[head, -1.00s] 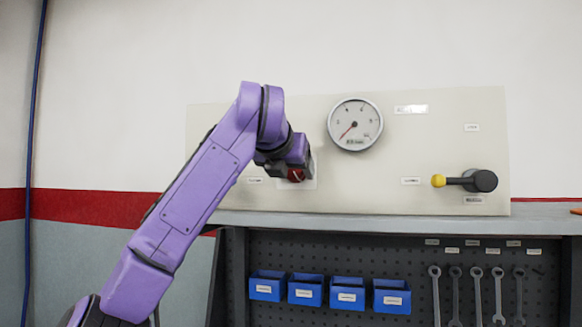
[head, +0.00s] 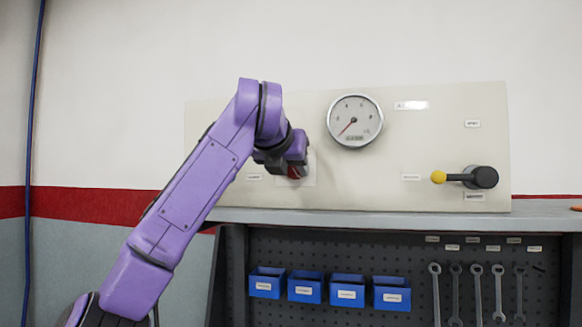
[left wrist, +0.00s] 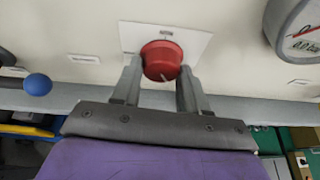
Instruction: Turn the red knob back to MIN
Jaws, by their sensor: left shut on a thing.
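The red knob (head: 294,172) sits on a white square plate (head: 310,178) on the pale panel (head: 240,120). In the head view my left gripper covers most of it. The MIN label cannot be read. The gauge (head: 354,121) has its red needle pointing to the lower left. My right gripper is not in view.
A black lever with a yellow ball end (head: 438,177) sticks out at the panel's right. A grey shelf (head: 400,217) runs below the panel. Blue bins (head: 347,291) and several wrenches (head: 497,295) hang beneath it. The panel between gauge and lever is clear.

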